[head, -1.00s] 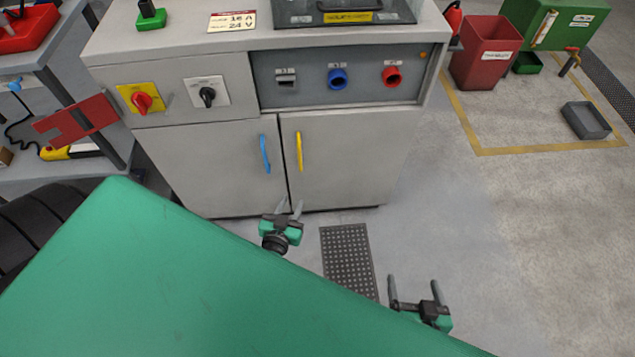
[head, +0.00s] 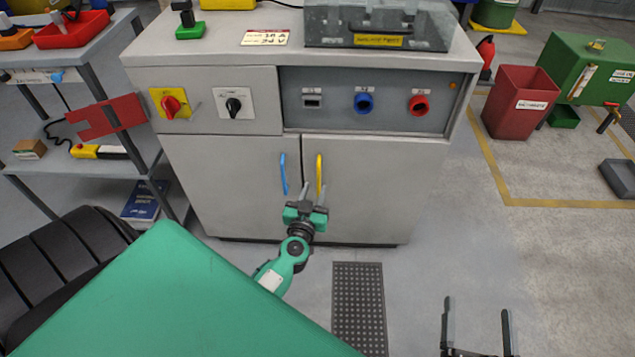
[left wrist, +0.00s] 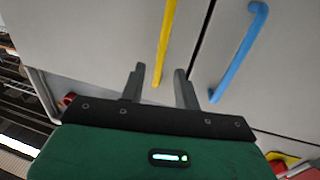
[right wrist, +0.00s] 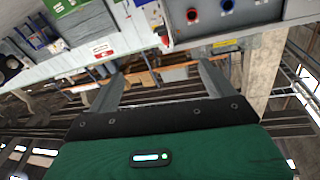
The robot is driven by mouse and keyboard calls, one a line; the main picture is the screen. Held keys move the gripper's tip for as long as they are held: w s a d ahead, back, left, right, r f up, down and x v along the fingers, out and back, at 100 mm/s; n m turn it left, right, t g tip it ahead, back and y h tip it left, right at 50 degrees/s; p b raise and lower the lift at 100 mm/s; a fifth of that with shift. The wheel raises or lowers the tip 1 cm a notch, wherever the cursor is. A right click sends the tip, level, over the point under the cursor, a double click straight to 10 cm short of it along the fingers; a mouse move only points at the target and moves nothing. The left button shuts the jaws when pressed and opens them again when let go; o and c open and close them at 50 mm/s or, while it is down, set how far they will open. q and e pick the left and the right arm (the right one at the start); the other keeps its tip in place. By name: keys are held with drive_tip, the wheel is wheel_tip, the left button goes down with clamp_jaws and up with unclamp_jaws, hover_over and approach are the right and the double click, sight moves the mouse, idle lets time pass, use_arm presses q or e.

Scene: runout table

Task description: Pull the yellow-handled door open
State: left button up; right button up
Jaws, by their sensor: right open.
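The yellow handle (head: 319,174) stands upright on the right door (head: 368,182) of the grey cabinet, and the door looks closed. It also shows in the left wrist view (left wrist: 167,40), running down between the two finger tips. My left gripper (head: 319,190) is open just below and in front of the yellow handle; I cannot tell whether the handle's lower end is between the fingers. The blue handle (head: 283,174) is on the left door, outside the fingers. My right gripper (head: 477,312) is open and empty over the floor at lower right.
The cabinet's upper panel has a red knob (head: 171,103), a black knob (head: 234,105) and sockets. A perforated floor mat (head: 359,300) lies before the right door. A red bin (head: 518,105) stands to the right. A shelf unit (head: 118,37) stands to the left. Floor right of the mat is clear.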

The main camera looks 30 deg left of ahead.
sight(318, 178)
use_arm(q)
drive_tip(key=shift+x, duration=2.2)
use_arm(e)
drive_tip(key=shift+w+d+r+t, duration=0.15)
drive_tip(key=shift+r+t, duration=0.15)
drive_tip(key=shift+r, duration=0.2)
drive_tip(key=shift+w+d+r+t, duration=0.15)
drive_tip(key=shift+r+t, duration=0.15)
drive_tip(key=shift+r, duration=0.2)
drive_tip(key=shift+w+d+r+t, duration=0.15)
drive_tip(key=shift+r+t, duration=0.15)
drive_tip(key=shift+r, duration=0.2)
use_arm(q)
clamp_jaws()
